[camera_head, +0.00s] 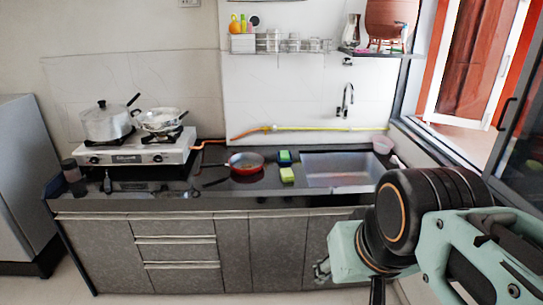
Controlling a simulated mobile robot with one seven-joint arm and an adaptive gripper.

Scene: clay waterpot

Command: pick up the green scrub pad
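A yellow-green pad (287,174) lies on the dark counter, just left of the sink. Right behind it is a second small pad with dark blue and green colours (285,157). I cannot tell for sure which of the two is the scrub pad. My gripper (478,250) is close to the camera at the lower right, in front of the counter and well away from both pads. Its fingertips are not clearly visible, so I cannot tell whether it is open or shut. Nothing held shows.
A red pan (246,163) stands left of the pads. The sink (341,183) is to their right. A stove (140,150) with pots is at the left. A yellow hose (320,128) runs along the wall. Drawers and cabinets (180,252) form the counter's front.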

